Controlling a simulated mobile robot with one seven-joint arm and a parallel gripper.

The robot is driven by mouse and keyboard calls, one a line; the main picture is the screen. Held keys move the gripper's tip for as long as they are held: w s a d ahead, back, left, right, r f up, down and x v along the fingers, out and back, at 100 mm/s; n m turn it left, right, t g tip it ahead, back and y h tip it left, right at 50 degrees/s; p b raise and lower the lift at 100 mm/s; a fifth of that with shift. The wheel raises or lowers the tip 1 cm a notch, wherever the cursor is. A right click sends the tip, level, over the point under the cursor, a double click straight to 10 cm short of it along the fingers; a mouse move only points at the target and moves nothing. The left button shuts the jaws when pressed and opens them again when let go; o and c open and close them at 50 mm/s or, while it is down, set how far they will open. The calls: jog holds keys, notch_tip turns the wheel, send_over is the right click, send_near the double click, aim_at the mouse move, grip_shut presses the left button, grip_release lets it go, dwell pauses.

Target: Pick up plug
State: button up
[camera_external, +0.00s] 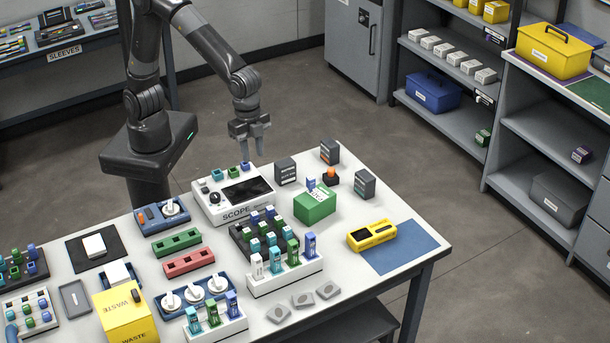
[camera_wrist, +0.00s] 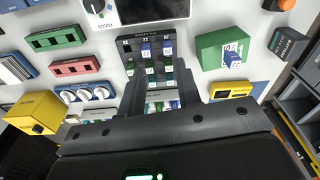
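Several small plug-like pieces in blue, teal, green and white stand in the scene; I cannot tell which one is the plug. A dark rack (camera_external: 262,262) holds blue, teal and green ones; the rack shows between my fingers in the wrist view (camera_wrist: 126,42). A white rack (camera_external: 285,281) in front holds white, teal, green and blue ones. A blue piece (camera_wrist: 233,59) shows at the green box (camera_wrist: 208,55).
The white scope (camera_external: 212,207) stands on the table near my gripper. Green (camera_external: 176,242) and red (camera_external: 188,262) holders lie left of the dark rack.

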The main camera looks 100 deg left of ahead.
jog(key=m, duration=0.2)
send_over(255, 214)
notch_tip(255, 214, down, 6)
jog(key=shift+g+y, duration=0.3)
jog(key=shift+g, duration=0.1)
notch_tip(255, 214, down, 12)
jog(key=shift+s+r, duration=0.1)
jog(key=shift+r, duration=0.1)
jog(key=shift+c, duration=0.5)
grip_shut()
